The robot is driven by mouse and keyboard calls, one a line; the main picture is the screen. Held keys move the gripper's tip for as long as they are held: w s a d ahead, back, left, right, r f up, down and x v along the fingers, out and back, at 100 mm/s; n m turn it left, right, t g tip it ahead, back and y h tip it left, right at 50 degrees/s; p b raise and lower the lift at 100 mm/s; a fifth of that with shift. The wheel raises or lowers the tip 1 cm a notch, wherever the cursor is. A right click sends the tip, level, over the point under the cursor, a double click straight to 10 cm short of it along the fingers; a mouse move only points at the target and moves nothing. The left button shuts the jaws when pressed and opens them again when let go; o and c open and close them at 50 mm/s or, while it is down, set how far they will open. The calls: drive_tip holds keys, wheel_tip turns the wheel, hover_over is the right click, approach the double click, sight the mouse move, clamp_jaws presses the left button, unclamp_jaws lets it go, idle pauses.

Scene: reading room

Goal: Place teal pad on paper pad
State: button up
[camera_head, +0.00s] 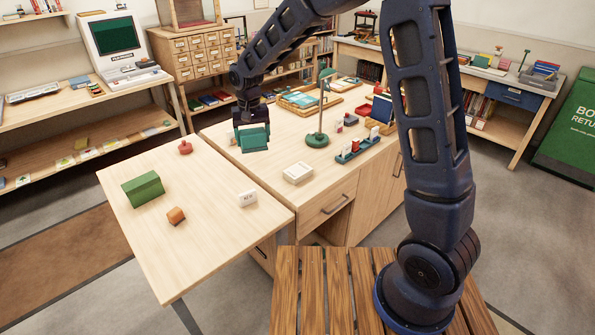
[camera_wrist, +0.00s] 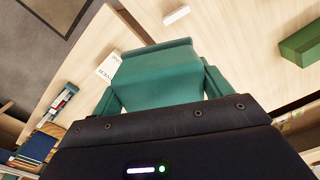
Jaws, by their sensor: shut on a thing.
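My gripper (camera_head: 253,129) is shut on the teal pad (camera_head: 254,141) and holds it above the desk, left of the green lamp. In the wrist view the teal pad (camera_wrist: 158,75) fills the space between the fingers. The paper pad (camera_head: 298,172) is a small cream-white block lying on the desk top, to the right of and nearer than the gripper in the head view. In the wrist view the paper pad (camera_wrist: 108,66) shows at the left of the teal pad, partly hidden by it. The two pads are apart.
A green lamp (camera_head: 318,139) and a teal rack (camera_head: 357,151) stand beyond the paper pad. Its near surroundings are clear.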

sight(298, 169)
drive_tip(key=w+d+r+m, duration=0.2)
drive_tip(key=w+d+m, duration=0.2)
drive_tip(key=w+d, duration=0.9)
drive_tip(key=f, duration=0.6)
drive_tip(key=d+f, duration=0.1)
drive_tip(key=f, duration=1.3)
drive_tip(key=shift+s+d+f, duration=0.1)
drive_tip(key=shift+s+d, duration=0.15)
drive_tip(key=shift+s, duration=0.05)
drive_tip(key=shift+f, duration=0.1)
drive_tip(key=o, duration=1)
drive_tip(key=shift+o, duration=0.2)
